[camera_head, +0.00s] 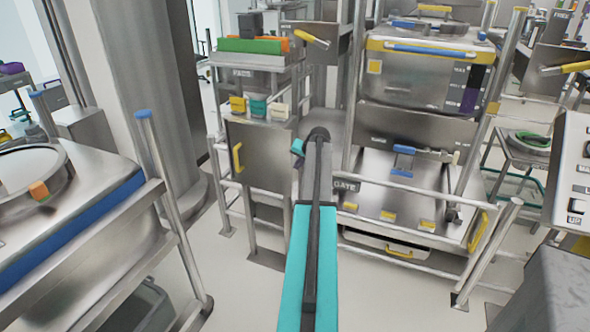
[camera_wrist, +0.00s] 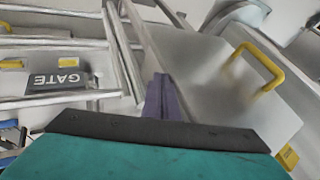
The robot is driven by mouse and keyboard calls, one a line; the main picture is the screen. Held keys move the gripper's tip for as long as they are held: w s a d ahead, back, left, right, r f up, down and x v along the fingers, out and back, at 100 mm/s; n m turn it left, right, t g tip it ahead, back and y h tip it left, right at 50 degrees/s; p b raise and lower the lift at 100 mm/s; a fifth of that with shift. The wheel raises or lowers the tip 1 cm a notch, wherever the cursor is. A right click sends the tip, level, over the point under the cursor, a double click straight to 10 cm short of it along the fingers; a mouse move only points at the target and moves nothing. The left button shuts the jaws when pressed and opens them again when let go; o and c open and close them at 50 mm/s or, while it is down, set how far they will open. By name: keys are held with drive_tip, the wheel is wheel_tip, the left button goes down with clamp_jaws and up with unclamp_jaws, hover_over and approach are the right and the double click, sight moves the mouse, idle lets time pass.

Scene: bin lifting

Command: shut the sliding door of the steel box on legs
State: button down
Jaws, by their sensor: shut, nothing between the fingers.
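The steel box on legs (camera_head: 283,128) stands left of centre in the head view, on a steel frame. A flat grey door panel (camera_head: 262,160) with an upright yellow handle (camera_head: 238,158) is on its front. In the wrist view the panel (camera_wrist: 205,72) lies ahead, with its yellow handle (camera_wrist: 258,66) to the right. My gripper (camera_wrist: 165,98) shows there as narrow purple fingers, shut and empty, in front of the panel and left of the handle. I cannot tell whether they touch the panel. My arm hides the box's right side in the head view, and how far the door stands open is unclear.
Small yellow, teal and white bins (camera_head: 257,107) sit above the panel. Right of my arm is a steel station with a GATE label (camera_head: 346,186) and rails. A blue-edged bench (camera_head: 75,235) is at left. Pale floor (camera_head: 225,275) lies clear between them.

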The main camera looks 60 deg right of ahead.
drive_tip(key=shift+s, duration=0.1)
drive_tip(key=s+a+r+b, duration=0.1)
drive_tip(key=s+a+r, duration=0.1)
drive_tip(key=s+r, duration=0.6)
drive_tip(key=shift+s, duration=0.55)
drive_tip(key=shift+a, duration=0.2)
idle(0.3)
drive_tip(key=f+p, duration=0.1)
drive_tip(key=a+f+p, duration=0.1)
drive_tip(key=shift+f+p, duration=0.1)
drive_tip(key=shift+p, duration=0.2)
